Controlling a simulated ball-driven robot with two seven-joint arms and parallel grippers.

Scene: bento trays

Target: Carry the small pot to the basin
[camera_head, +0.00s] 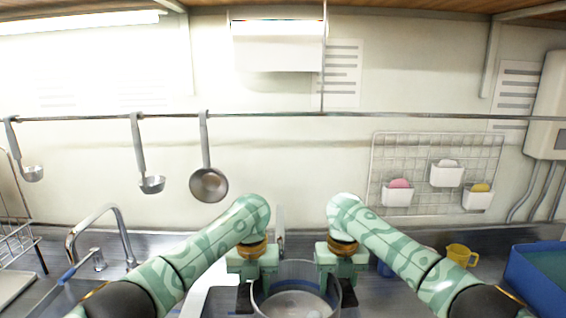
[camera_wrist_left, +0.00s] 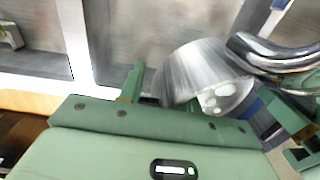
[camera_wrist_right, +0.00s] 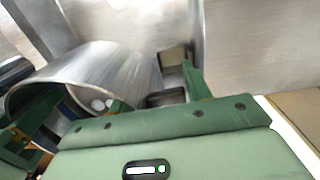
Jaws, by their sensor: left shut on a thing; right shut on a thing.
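The small pot (camera_head: 292,272) is a round grey metal pot at the bottom centre of the head view, its lower part cut off by the frame. My left gripper (camera_head: 246,297) is shut on its left side and my right gripper (camera_head: 347,292) on its right side. The pot's shiny wall also shows in the left wrist view (camera_wrist_left: 190,72) and in the right wrist view (camera_wrist_right: 115,72). Pale round spots show inside it; I cannot tell what they are. The basin (camera_head: 52,301) is at the lower left, under the tap, partly hidden by my left arm.
A curved tap (camera_head: 122,235) stands over the basin. A dish rack (camera_head: 18,243) is at the far left. A yellow cup (camera_head: 461,255) and a blue bin (camera_head: 538,275) are at the right. Ladles and a pan (camera_head: 208,185) hang from the rail above.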

